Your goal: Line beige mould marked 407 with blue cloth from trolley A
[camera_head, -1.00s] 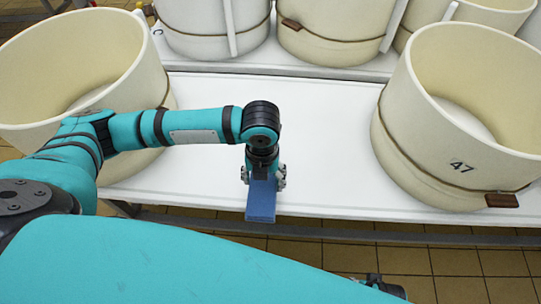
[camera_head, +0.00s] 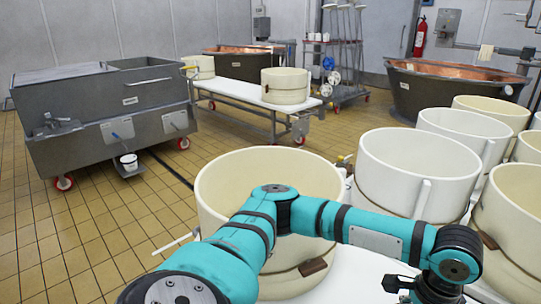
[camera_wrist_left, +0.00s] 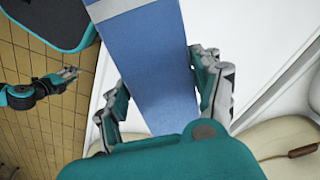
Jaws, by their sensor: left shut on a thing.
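My left gripper (camera_wrist_left: 165,88) is shut on a folded blue cloth (camera_wrist_left: 155,60) with a pale band, seen in the left wrist view over a white table. In the head view this gripper (camera_head: 425,292) is at the bottom right edge, and its cloth is out of view. My right gripper (camera_wrist_left: 70,72) shows small at the left of the wrist view; its jaw state is unclear. A beige mould (camera_head: 225,185) stands behind my left arm, partly covered by it. No number is readable on any mould now. I cannot tell which trolley is A.
Several beige and white moulds (camera_head: 400,165) crowd the right. A grey wheeled sink unit (camera_head: 90,95) stands at left. A white-topped table (camera_head: 235,92) with two moulds, a tool rack (camera_head: 345,60) and copper vats (camera_head: 440,85) are behind. Tiled floor is clear at left.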

